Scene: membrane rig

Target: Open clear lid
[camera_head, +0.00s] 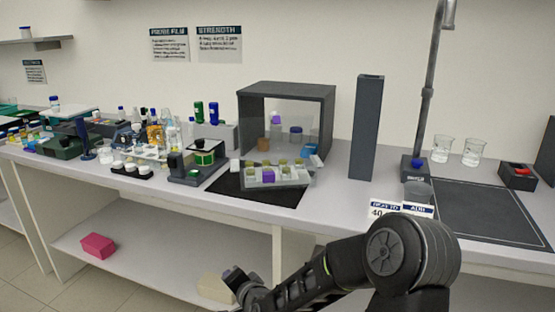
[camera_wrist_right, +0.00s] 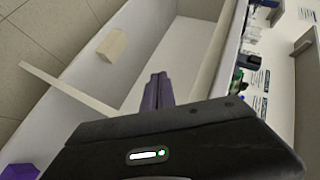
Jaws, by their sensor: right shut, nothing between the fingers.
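A dark grey box (camera_head: 316,91) with a see-through front stands on the bench, with small items showing inside or behind the clear face. Its clear front looks closed, though the edges are hard to make out. A small dark device with a green part (camera_head: 203,158) stands to its left; I cannot tell whether it has a clear lid. My right gripper (camera_head: 233,275) is low in front of the bench, below the worktop and apart from both. In the right wrist view its fingers (camera_wrist_right: 157,92) are together and empty, over the lower shelf area. My left gripper is out of view.
A tray of small jars (camera_head: 275,183) sits on a black mat (camera_head: 228,187) before the box. A tall grey block (camera_head: 366,128), a stand (camera_head: 427,110) and beakers (camera_head: 441,149) are to the right. A pink box (camera_head: 98,245) and a cream block (camera_head: 215,288) lie low.

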